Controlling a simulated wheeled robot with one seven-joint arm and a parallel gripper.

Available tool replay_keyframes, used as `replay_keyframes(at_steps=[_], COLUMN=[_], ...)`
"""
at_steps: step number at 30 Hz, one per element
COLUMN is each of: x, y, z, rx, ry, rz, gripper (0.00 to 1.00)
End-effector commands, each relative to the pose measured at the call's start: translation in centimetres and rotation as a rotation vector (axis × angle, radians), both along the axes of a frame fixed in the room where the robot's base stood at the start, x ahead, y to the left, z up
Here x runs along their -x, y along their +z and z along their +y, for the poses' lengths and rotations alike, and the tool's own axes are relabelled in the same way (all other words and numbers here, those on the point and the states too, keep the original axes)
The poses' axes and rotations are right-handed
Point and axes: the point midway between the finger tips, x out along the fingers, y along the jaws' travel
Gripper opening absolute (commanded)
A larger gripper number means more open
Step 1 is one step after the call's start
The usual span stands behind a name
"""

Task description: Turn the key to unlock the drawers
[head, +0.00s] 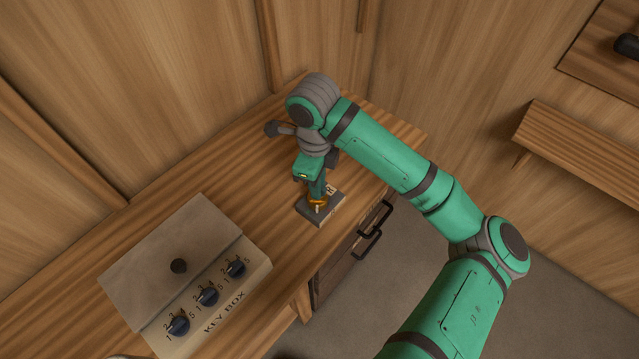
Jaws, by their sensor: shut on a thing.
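An orange-gold key (319,200) stands at a small grey lock block (321,212) on the wooden cabinet top, near its front edge. My gripper (318,194) points down over the block and is shut on the key; the fingers hide part of it. Lettering on the block is partly covered. The drawers (337,271) are in the cabinet front just below the block, with dark bar handles (372,232). They look closed, though the steep view hides most of their faces.
A key box (172,255) with a round knob and several numbered dials sits on the top at lower left. Wooden walls stand close behind the cabinet. A wooden shelf (585,150) juts out at right. Grey floor (400,290) is open in front of the drawers.

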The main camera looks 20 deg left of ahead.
Motion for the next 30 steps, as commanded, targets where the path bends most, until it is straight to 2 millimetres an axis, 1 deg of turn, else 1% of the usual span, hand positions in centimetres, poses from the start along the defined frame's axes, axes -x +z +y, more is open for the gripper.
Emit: replay_keyframes(at_steps=[1,14,15,17,25,30], x=[-0.32,-0.43,-0.41,-0.35,-0.11,-0.26], y=[0.03,-0.06,-0.06,-0.07,-0.07,0.03], z=[-0.65,-0.56,-0.5,-0.39,0.01,-0.54], rx=[0.016,0.014,0.013,0.012,0.007,0.006], ry=[-0.024,-0.022,-0.021,-0.018,-0.009,-0.019], rz=[-0.003,-0.002,-0.002,-0.001,0.001,0.002], gripper=[0.0,0.0,0.18,0.32,0.33,0.33])
